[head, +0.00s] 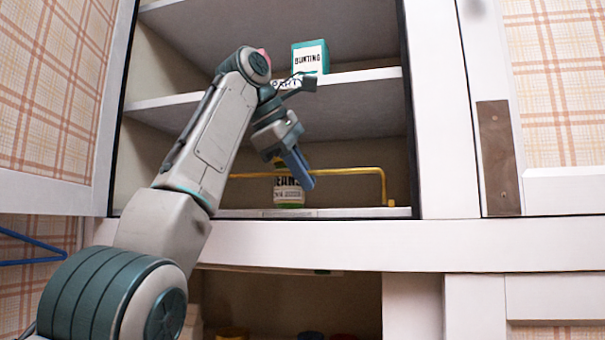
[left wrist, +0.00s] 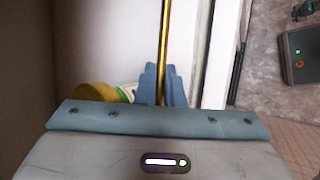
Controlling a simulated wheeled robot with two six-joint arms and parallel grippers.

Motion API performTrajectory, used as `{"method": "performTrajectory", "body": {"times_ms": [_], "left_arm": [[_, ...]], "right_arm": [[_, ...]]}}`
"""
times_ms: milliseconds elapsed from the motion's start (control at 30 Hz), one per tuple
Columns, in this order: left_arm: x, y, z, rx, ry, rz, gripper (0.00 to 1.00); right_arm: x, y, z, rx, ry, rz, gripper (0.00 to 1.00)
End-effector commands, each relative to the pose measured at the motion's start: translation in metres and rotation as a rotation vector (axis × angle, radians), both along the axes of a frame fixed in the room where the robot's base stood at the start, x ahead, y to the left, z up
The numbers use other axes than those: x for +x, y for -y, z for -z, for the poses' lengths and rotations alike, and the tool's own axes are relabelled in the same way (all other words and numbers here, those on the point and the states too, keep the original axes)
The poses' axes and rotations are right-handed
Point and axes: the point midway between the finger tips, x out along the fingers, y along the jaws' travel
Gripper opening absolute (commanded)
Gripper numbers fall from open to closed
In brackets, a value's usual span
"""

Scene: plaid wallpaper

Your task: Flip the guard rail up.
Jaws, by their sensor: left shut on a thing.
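The guard rail (head: 345,170) is a thin brass bar across the front of the lowest visible cupboard shelf. Its long bar runs above the shelf edge, and its right leg bends down to a foot near the shelf's right end. Its left end is hidden behind my arm. My left gripper (head: 298,168) reaches in from the left with its blue fingers on the bar. In the left wrist view the bar (left wrist: 165,45) passes between the fingers (left wrist: 162,88), which are shut on it. My right gripper is not in view.
A jar labelled as beans (head: 289,190) stands just behind the rail; its yellow lid (left wrist: 95,92) shows beside the fingers. The shelf above (head: 360,76) holds a teal box marked BUNTING (head: 310,58). A blue hanger (head: 30,248) is at far left. The lower shelf's right side is clear.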

Motion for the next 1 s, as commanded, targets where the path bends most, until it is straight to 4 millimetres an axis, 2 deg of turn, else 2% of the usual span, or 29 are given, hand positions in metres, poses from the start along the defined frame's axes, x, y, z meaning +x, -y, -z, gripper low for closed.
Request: {"method": "performTrajectory", "body": {"times_ms": [100,167,433,567,833,1000], "left_arm": [[0.000,0.000,-0.001,-0.001,0.002,-0.001,0.00],[0.000,0.000,-0.001,-0.001,0.002,-0.001,0.16],[0.000,0.000,-0.001,-0.001,0.002,-0.001,0.16],[-0.003,-0.004,-0.007,-0.001,0.003,-0.002,0.16],[-0.021,-0.030,-0.047,-0.001,0.003,-0.003,0.16],[-0.032,-0.046,-0.071,-0.001,0.001,-0.002,0.16]], "right_arm": [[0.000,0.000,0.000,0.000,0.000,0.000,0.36],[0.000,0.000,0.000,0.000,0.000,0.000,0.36],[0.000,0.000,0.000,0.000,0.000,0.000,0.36],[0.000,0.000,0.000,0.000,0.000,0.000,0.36],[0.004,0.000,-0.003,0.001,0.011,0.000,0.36],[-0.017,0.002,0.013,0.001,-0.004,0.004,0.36]]}}
